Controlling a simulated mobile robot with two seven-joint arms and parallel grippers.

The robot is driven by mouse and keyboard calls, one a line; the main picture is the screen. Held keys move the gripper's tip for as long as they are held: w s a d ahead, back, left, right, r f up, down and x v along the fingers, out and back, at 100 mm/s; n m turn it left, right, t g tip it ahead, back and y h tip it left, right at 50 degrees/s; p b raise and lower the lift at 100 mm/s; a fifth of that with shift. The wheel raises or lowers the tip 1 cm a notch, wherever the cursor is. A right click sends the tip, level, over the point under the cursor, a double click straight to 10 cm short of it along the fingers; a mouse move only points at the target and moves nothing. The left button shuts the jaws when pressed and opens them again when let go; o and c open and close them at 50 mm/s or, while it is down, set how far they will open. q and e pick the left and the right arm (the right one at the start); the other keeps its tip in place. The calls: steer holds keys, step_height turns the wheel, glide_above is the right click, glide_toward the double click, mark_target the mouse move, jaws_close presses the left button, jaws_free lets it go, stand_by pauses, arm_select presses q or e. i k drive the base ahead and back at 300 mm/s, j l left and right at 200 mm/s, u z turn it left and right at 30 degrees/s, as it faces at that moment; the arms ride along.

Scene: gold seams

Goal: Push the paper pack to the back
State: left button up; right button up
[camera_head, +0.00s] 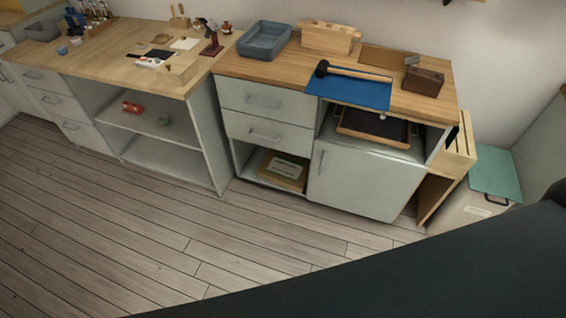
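What looks like the paper pack (285,168) is a pale flat pack with a green and white label. It lies on or in a brown box or tray in the low open compartment (250,180) under two drawers of the right cabinet. The compartment's front is open, and its right side is bordered by a closed door. How much room there is behind the pack is too dark to tell. Neither of my grippers is in view.
A blue mat (350,92) with a black-headed mallet (355,74) lies on the worktop above. A grey-blue bin (264,40) stands to its left. A tray (373,128) sits in the upper right compartment. The wooden floor (150,230) before the cabinets is clear.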

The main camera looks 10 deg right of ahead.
mark_target(282, 169)
steer(key=i+j, duration=0.15)
steer(key=i, duration=0.3)
steer(key=i+j, duration=0.15)
steer(key=i, duration=0.25)
steer(key=i+j, duration=0.15)
steer(key=i, duration=0.3)
steer(key=z, duration=1.7)
